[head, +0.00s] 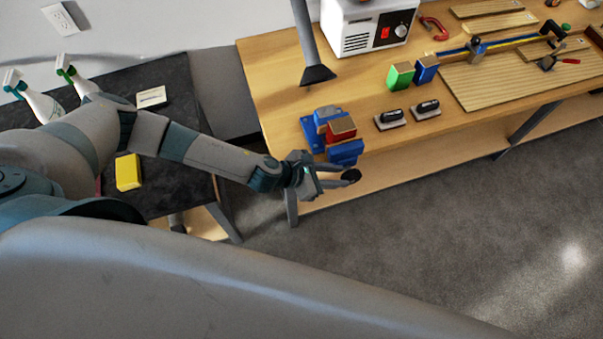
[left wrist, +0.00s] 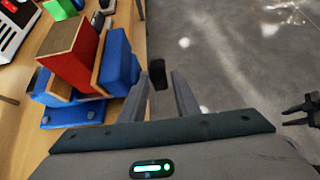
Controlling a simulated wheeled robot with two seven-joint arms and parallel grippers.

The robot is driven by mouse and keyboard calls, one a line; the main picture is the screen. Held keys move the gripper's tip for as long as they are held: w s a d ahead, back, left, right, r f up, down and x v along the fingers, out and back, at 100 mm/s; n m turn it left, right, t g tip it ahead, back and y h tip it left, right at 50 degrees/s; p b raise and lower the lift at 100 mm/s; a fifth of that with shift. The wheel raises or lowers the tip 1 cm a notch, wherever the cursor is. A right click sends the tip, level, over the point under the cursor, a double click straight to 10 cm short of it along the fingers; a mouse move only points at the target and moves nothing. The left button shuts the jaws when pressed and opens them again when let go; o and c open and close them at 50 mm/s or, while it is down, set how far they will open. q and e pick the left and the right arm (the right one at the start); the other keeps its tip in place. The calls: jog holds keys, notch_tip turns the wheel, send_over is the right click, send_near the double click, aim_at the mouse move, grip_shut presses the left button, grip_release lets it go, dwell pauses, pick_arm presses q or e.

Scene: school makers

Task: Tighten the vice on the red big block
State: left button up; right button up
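The blue vice (head: 311,136) stands at the front left corner of the wooden workbench; it also shows in the left wrist view (left wrist: 62,116). The red big block (head: 341,127) with a brown top sits between its jaws and shows large in the left wrist view (left wrist: 72,48). Whether the jaws touch it is unclear. The vice's dark handle end (head: 351,175) is beside my left gripper (head: 322,176). In the left wrist view its fingers (left wrist: 162,92) are apart, with the dark handle piece (left wrist: 157,74) between them. What appears to be my right gripper (left wrist: 294,112) shows with spread prongs.
Green (head: 400,75) and blue (head: 426,68) blocks and two dark-topped pieces (head: 390,119) lie on the bench right of the vice. A grey post (head: 313,45) stands behind it. A dark table with a yellow block (head: 128,172) is left. Open floor lies in front.

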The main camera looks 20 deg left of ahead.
pick_arm(q)
jog(key=b+v, duration=0.2)
jog(key=v, duration=1.1)
jog(key=shift+s+r+b, duration=0.15)
jog(key=shift+s+b, duration=0.05)
jog(key=shift+b, duration=0.15)
jog(key=shift+a, duration=0.15)
